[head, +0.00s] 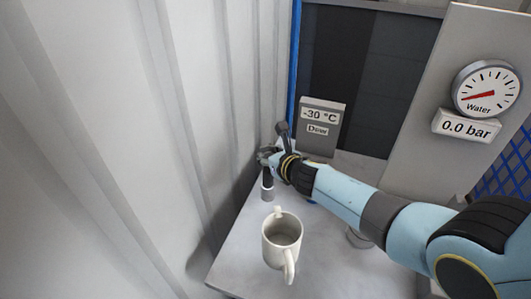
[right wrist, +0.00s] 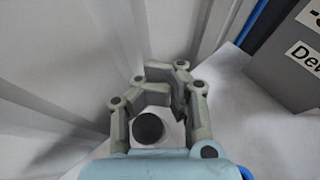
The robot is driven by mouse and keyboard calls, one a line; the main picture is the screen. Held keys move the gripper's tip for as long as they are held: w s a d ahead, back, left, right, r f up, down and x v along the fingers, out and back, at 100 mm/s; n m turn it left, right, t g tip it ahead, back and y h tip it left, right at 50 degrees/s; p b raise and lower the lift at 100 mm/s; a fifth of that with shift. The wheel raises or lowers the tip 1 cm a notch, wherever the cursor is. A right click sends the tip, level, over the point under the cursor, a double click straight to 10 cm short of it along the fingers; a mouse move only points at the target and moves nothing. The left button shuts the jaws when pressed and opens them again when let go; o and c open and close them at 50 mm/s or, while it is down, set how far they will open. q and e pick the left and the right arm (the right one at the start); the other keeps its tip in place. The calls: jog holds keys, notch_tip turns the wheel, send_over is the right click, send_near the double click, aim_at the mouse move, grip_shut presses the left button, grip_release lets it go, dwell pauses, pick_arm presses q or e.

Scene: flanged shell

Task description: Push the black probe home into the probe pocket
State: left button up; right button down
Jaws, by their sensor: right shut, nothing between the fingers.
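My right gripper (head: 267,157) is shut and empty, above the worktop beside the corrugated wall. The wrist view shows its curled fingers (right wrist: 165,90). The black probe (head: 267,184) is a dark upright cylinder directly below the gripper, with a pale grey band at its lower end. In the wrist view its round dark top (right wrist: 148,129) shows between the gripper's links, with a pale surround. I cannot tell whether the fingers touch it. The probe pocket is not clearly visible. My left gripper is not in view.
A white mug (head: 280,247) stands in front of the probe. A grey box reading -30 °C Dew (head: 321,124) stands behind the gripper. A water gauge (head: 487,90) is on a panel at right. A small grey round object (head: 358,239) is partly under my right arm. The corrugated wall (head: 150,120) borders the left.

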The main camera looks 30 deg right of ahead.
jog(key=shift+w+n+g+y+p, duration=0.2)
jog(key=shift+n+g+y+p, duration=0.5)
jog(key=shift+p, duration=0.4)
jog(key=shift+d, duration=0.1)
jog(key=c, duration=1.4)
grip_release()
jog(key=v, duration=1.2)
jog(key=shift+s+f, duration=0.1)
jog(key=shift+f, duration=0.05)
